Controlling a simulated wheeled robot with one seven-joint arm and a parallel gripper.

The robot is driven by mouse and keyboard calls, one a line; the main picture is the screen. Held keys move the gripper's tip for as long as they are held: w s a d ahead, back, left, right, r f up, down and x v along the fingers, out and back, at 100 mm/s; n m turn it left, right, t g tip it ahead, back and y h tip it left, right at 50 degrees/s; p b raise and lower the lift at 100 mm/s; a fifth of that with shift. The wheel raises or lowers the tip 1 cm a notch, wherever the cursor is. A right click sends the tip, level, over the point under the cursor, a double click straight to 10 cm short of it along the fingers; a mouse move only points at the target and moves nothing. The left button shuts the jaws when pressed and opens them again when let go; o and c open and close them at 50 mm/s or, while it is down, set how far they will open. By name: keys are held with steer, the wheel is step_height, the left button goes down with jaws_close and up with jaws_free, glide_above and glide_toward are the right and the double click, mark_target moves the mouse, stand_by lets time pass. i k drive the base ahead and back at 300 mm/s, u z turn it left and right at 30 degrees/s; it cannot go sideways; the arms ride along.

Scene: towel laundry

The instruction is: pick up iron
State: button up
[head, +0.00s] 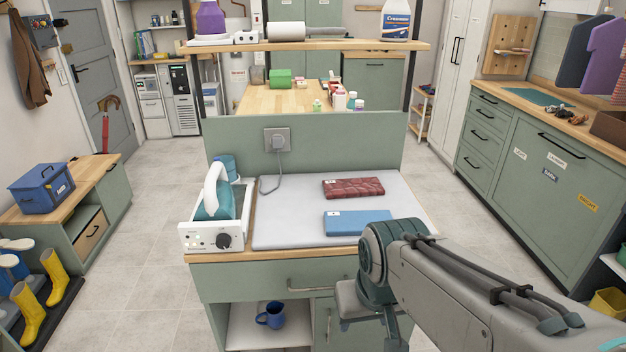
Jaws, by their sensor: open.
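The iron (212,199) has a teal body and a white handle. It sits in a white station (209,236) with a dark knob and small lights, at the left end of the worktop. My arm enters from the lower right and bends at a joint to the right of the iron, over the front edge of the counter. Its far part points down there, and I cannot make out the fingers of my gripper. No part of my arm touches the iron.
A pale ironing pad (290,220) covers the worktop, holding a folded red towel (353,188) and a folded blue towel (358,222). A cord hangs from a wall socket (277,141) behind. A shelf (330,46) spans above. A blue mug (271,315) stands below.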

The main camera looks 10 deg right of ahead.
mark_target(218, 186)
steer(key=u, duration=0.8)
steer(key=i, duration=0.95)
steer(key=u, duration=0.2)
